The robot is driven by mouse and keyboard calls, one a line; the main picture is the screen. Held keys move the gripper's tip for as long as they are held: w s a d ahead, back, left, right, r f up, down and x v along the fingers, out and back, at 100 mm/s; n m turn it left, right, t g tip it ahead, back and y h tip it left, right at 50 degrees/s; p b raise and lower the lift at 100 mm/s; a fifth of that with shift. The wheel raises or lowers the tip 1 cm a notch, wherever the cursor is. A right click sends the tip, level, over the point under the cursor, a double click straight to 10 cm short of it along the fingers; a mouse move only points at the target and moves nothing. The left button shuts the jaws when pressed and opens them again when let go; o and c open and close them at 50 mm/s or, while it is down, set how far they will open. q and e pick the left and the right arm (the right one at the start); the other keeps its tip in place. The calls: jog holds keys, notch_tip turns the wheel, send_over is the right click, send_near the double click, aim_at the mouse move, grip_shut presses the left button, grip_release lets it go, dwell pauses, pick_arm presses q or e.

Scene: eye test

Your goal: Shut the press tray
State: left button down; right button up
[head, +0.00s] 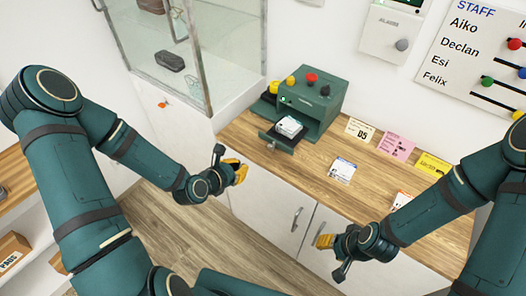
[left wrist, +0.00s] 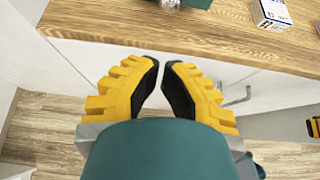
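The green press (head: 316,92) stands on the wooden counter against the wall. Its dark tray (head: 270,134) sticks out of its front, with a white block (head: 289,127) on it. A silver knob (head: 271,146) is on the tray's front; in the left wrist view it shows at the top edge (left wrist: 169,3). My left gripper (head: 241,173) is in front of the counter, left of and below the tray, touching nothing. In the left wrist view its yellow fingers (left wrist: 161,64) nearly meet at the tips, with nothing between them. My right gripper (head: 322,241) is before the cabinet doors; its finger gap is unclear.
A glass case (head: 190,50) stands at the left. Cabinet doors with handles (head: 297,219) are below the counter. The floor before them is clear.

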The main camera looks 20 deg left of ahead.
aim_at(282, 131)
pick_arm(q)
jog(key=b+x, duration=0.1)
jog(key=x, duration=0.8)
jog(key=shift+w+d+f, duration=0.1)
jog(key=shift+w+f, duration=0.05)
jog(key=w, duration=0.1)
jog(key=w+d, duration=0.1)
jog(key=w, duration=0.1)
jog(key=shift+b, duration=0.35)
jog(key=shift+w+d, duration=0.15)
jog(key=shift+w, duration=0.35)
jog(key=w+d+b, duration=0.1)
jog(key=w, duration=0.3)
jog(key=w+d+b, duration=0.1)
jog(key=w+b, duration=0.1)
jog(key=w, duration=0.2)
jog(key=w+d+b, duration=0.1)
jog(key=w+d, duration=0.1)
jog(key=w, duration=0.1)
jog(key=shift+w+d+f, duration=0.15)
jog(key=shift+w, duration=0.25)
jog(key=shift+w+d, duration=0.1)
jog(key=shift+w, duration=0.15)
jog(key=shift+r, duration=0.2)
